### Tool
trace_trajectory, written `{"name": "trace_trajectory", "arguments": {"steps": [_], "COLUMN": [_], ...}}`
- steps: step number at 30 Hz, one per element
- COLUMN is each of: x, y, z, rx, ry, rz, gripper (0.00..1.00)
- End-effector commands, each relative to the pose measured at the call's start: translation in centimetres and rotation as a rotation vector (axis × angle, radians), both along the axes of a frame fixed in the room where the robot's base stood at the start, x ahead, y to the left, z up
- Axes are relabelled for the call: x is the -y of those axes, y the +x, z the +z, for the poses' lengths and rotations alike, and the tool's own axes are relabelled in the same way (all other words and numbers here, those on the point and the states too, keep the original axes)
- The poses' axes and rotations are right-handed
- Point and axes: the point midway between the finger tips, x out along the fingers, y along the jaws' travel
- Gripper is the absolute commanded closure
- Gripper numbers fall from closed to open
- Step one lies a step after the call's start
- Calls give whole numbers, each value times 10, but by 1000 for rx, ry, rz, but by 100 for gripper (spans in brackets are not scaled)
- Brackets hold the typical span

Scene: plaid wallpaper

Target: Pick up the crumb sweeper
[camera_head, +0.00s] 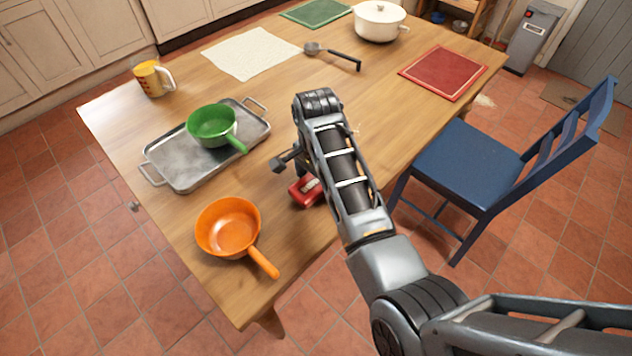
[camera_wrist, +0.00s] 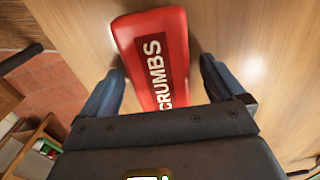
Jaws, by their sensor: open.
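In the wrist view the crumb sweeper (camera_wrist: 152,42) shows the word CRUMBS on a dark red panel. My gripper (camera_wrist: 160,84) is open, with one finger on each side of the sweeper's near part. I see a gap at the right finger; whether the left finger touches it I cannot tell. In the head view my gripper (camera_head: 284,163) shows only partly, above and left of the sweeper. My arm hides part of the sweeper's right side.
On the wooden table (camera_head: 390,110), an orange pan (camera_head: 228,228) stands left of the sweeper. A metal tray (camera_head: 185,175) holds a green pan (camera_head: 212,125). A blue chair (camera_head: 470,160) is at right.

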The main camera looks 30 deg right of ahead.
Motion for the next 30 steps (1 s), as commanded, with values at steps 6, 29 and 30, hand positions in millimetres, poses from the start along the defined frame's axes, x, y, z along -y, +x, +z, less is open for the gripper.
{"name": "trace_trajectory", "arguments": {"steps": [6, 29, 30], "x": [0, 0, 0], "y": [0, 0, 0], "z": [-3, -3, -3], "rx": [1, 1, 1], "ry": [0, 0, 0], "rz": [0, 0, 0], "gripper": [4, 63, 63]}}
